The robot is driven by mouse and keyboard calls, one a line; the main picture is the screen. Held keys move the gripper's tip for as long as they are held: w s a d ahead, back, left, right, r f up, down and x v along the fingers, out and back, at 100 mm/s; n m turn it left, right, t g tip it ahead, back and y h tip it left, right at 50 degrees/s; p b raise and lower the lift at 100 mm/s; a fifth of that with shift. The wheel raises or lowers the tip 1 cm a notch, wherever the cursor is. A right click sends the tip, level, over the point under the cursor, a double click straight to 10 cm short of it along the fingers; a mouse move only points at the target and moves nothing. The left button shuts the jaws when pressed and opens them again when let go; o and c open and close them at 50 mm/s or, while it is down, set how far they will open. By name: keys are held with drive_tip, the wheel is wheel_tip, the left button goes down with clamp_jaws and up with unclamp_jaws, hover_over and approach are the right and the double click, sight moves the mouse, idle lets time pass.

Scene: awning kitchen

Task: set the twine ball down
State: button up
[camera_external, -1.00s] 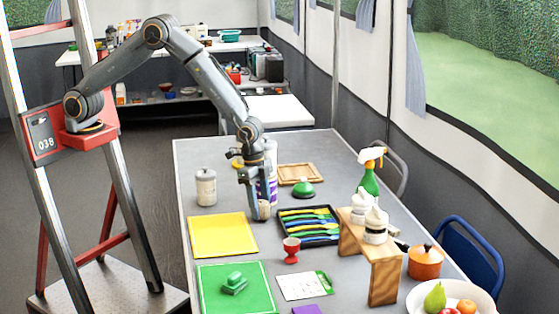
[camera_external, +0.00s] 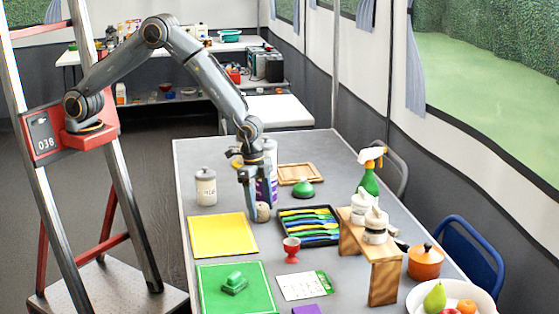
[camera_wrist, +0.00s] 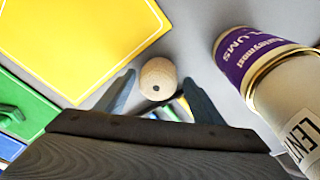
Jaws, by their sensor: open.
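The twine ball (camera_external: 262,212) is a small tan ball resting on the grey table (camera_external: 222,199), just right of the yellow mat (camera_external: 222,236). In the wrist view the ball (camera_wrist: 158,77) sits between the two spread fingers, with a small dark hole facing the camera. My gripper (camera_external: 260,208) is open around the ball and points down. In the wrist view a gap shows between the ball and each finger of my gripper (camera_wrist: 159,80).
A purple-labelled can (camera_wrist: 262,65) stands close to the right in the wrist view. A tray of coloured cutlery (camera_external: 309,226) and a red egg cup (camera_external: 291,249) are near. A white canister (camera_external: 205,187) stands left. The yellow mat is bare.

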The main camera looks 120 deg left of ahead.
wheel_tip(320, 180, up, 11)
drive_tip(key=s+b, duration=0.2)
drive_tip(key=s+d+r+g, duration=0.1)
drive_tip(key=s+d+r, duration=0.1)
drive_tip(key=s+d, duration=0.9)
drive_tip(key=s, duration=0.3)
drive_tip(key=shift+s+d, duration=0.2)
drive_tip(key=shift+s, duration=0.1)
drive_tip(key=shift+o, duration=0.5)
drive_tip(key=s+d, duration=0.2)
drive_tip(key=s, duration=0.6)
drive_tip(key=s+d+f, duration=0.1)
drive_tip(key=s+d, duration=0.2)
drive_tip(key=s, duration=0.5)
drive_tip(key=shift+s+d+f+g, duration=0.25)
drive_tip(key=shift+s+d+g, duration=0.05)
drive_tip(key=shift+s+d, duration=0.1)
